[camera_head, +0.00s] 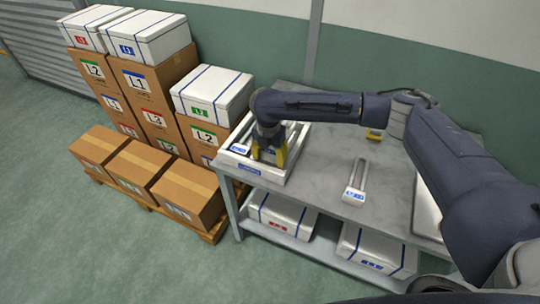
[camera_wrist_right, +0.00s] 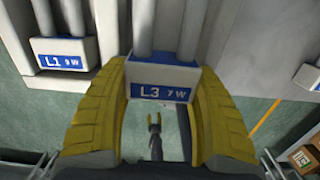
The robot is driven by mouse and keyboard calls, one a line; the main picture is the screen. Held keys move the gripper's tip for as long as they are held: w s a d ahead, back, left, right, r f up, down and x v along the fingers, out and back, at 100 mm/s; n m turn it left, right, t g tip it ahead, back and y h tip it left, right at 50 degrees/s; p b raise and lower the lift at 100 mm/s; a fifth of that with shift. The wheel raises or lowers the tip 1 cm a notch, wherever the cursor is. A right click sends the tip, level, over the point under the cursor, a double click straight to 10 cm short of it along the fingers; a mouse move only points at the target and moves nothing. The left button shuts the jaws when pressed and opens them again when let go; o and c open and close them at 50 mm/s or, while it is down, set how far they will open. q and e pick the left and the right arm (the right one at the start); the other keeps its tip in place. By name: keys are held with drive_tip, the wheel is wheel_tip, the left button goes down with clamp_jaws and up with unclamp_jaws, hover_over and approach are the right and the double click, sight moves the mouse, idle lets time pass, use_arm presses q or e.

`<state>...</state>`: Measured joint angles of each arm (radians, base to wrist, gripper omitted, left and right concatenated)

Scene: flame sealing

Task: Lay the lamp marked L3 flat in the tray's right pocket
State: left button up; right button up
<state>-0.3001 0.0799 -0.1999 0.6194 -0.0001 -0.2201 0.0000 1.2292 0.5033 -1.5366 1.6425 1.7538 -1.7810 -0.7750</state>
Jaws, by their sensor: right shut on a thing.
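The white tray (camera_head: 275,181) stands on the left end of the grey table. My right gripper (camera_head: 268,157) points down over the tray's right part. In the wrist view its yellow fingers (camera_wrist_right: 160,95) are shut on the white base of the lamp marked L3 (camera_wrist_right: 162,83). Its two tubes run away toward the back; whether it touches the tray floor cannot be told. The lamp marked L1 (camera_wrist_right: 62,52) lies in the tray's left pocket.
Another lamp (camera_head: 355,190) lies on the table, right of the tray, with bare tabletop between. A small yellow object (camera_head: 375,135) is near the back. White boxes (camera_head: 283,216) fill the lower shelf. Stacked cartons (camera_head: 140,90) stand close to the table's left.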

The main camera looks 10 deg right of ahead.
drive_tip(key=o, duration=1.4)
drive_tip(key=shift+c, duration=0.2)
drive_tip(key=c, duration=0.3)
drive_tip(key=shift+r, duration=0.1)
drive_tip(key=shift+r, duration=5.2)
